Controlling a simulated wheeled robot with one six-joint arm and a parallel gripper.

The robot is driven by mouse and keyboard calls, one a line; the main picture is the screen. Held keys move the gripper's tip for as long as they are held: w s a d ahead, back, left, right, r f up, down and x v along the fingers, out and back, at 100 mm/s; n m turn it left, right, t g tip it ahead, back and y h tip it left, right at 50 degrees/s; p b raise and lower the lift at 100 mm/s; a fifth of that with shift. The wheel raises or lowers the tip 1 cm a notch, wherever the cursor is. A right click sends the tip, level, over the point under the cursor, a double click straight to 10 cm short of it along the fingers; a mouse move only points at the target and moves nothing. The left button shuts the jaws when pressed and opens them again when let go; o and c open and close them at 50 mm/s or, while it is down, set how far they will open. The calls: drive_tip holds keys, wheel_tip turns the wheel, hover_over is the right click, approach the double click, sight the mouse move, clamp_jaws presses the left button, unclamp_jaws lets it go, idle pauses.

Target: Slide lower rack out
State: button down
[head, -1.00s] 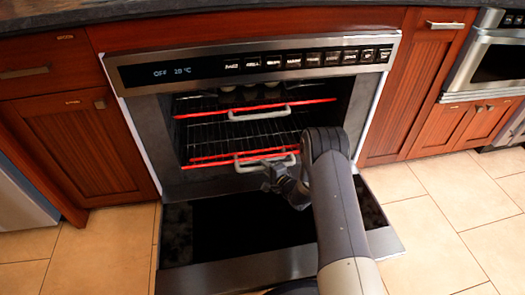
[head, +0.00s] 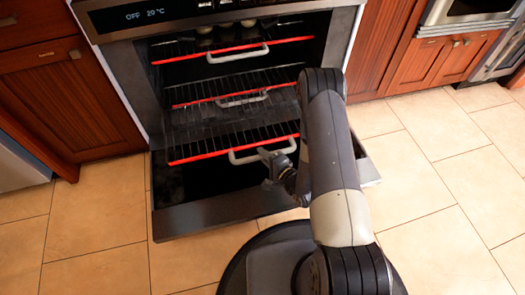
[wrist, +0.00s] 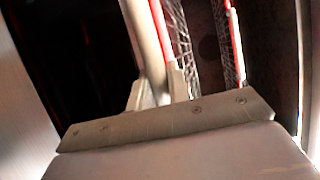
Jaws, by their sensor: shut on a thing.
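The lower rack (head: 215,152), a black wire grid with a red front bar, is slid well out of the oven, above the open oven door (head: 222,215). Its pale curved handle (head: 240,158) sits on the front bar. My gripper (head: 268,158) is at the right part of this handle, shut on it. In the wrist view the handle (wrist: 146,40) runs between the two fingers of my gripper (wrist: 157,92), beside the red bar (wrist: 176,45). The fingers partly hide the handle there.
A middle rack (head: 190,101) and an upper rack (head: 185,59), each with a red bar and handle, are inside the oven. The door lies open beneath the lower rack. Wooden cabinets (head: 60,95) flank the oven. Tiled floor (head: 430,190) is clear at the right.

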drive_tip(key=shift+s, duration=0.1)
drive_tip(key=c, duration=1.3)
unclamp_jaws()
drive_tip(key=shift+d, duration=0.1)
drive_tip(key=p+v, duration=0.3)
drive_tip(key=v, duration=0.7)
drive_tip(key=shift+s+d, duration=0.2)
drive_tip(key=shift+s, duration=0.15)
drive_tip(key=shift+w, duration=0.1)
drive_tip(key=shift+b+x, duration=1.5)
drive_tip(key=shift+x, duration=4.05)
